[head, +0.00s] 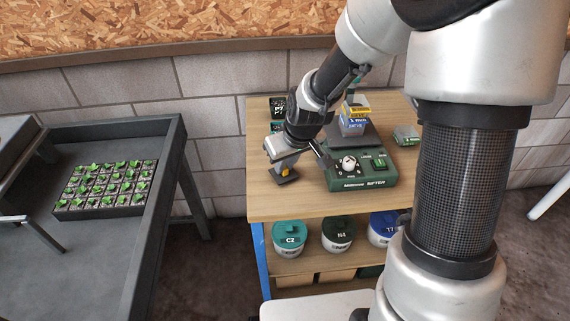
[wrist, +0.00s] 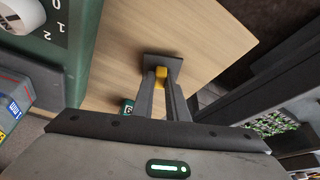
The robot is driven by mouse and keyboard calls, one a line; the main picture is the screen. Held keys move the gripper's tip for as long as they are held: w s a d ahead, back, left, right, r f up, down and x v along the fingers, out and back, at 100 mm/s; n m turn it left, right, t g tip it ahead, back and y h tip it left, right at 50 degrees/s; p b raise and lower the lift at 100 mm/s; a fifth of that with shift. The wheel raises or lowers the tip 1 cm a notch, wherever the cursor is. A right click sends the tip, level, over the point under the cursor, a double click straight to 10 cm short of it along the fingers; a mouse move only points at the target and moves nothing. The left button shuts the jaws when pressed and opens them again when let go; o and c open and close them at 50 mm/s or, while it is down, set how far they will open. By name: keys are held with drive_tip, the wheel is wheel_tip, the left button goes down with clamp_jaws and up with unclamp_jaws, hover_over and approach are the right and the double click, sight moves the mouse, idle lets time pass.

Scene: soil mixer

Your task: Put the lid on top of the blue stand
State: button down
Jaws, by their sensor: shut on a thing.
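My gripper (head: 284,164) is at the left part of the wooden table. In the wrist view its fingers (wrist: 162,88) are closed around a yellow grip on a dark grey square plate, which looks like the lid (wrist: 163,64). The lid also shows below the gripper in the head view (head: 284,179), at or just above the tabletop; I cannot tell if it touches. A blue box-like piece with yellow on top (head: 353,124) stands over the green sifter machine (head: 363,171); I cannot tell whether it is the blue stand. My arm hides part of that area.
The table (head: 268,205) has clear wood at its front left. Small dark green boxes (head: 278,107) stand at its back left and a small container (head: 406,135) at its right. Lidded tubs (head: 338,235) are on the shelf below. A seedling tray (head: 107,187) is on the left bench.

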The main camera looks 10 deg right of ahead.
drive_tip(key=shift+f, duration=0.1)
drive_tip(key=shift+f, duration=0.15)
drive_tip(key=c, duration=1.7)
unclamp_jaws()
drive_tip(key=shift+c, duration=0.2)
drive_tip(key=shift+r, duration=0.2)
drive_tip(key=shift+r, duration=0.3)
drive_tip(key=p+v, duration=0.3)
drive_tip(key=v, duration=0.8)
drive_tip(key=shift+s+r, duration=0.2)
drive_tip(key=shift+r, duration=0.1)
